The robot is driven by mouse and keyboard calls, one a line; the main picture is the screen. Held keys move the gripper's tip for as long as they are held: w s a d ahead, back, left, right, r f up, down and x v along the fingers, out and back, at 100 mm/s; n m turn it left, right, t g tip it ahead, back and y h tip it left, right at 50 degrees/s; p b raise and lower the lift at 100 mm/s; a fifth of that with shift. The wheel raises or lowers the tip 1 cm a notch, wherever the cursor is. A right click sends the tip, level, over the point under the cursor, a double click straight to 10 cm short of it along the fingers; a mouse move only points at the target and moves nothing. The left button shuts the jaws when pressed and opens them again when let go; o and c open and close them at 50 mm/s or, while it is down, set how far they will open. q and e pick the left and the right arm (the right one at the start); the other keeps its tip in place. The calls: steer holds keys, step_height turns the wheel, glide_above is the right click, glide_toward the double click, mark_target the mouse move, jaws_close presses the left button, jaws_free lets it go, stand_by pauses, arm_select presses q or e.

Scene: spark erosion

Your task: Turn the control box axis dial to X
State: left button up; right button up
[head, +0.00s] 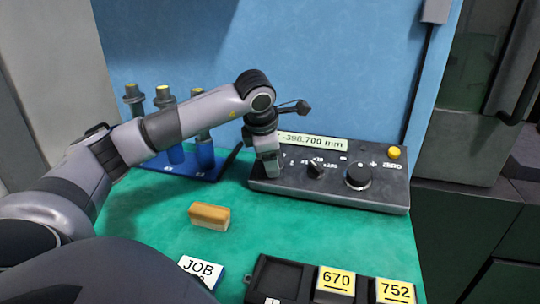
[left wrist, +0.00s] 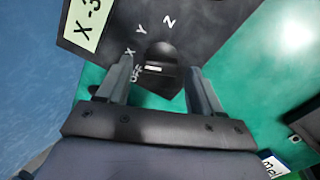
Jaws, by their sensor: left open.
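The control box (head: 330,187) stands at the back right of the green table. Its axis dial (left wrist: 162,55) is a dark knob with a white mark, ringed by OFF, X, Y and Z labels, in the left wrist view. The mark lies on the knob's side towards OFF; its exact setting is hard to read. My left gripper (left wrist: 158,78) is open, with one finger on each side of the dial; I cannot tell whether they touch it. In the head view my left gripper (head: 268,172) points down at the box's left end and hides the dial.
The box also carries a smaller knob (head: 315,170), a larger knob (head: 358,177), a yellow button (head: 393,152) and a display (head: 313,141). A blue holder (head: 190,172) with several tools stands at left. A wooden-looking block (head: 209,216) and a black tray (head: 277,277) lie in front.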

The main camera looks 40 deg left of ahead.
arm_select(q)
steer(key=v, duration=0.7)
steer(key=shift+r, duration=0.1)
stand_by(0.4)
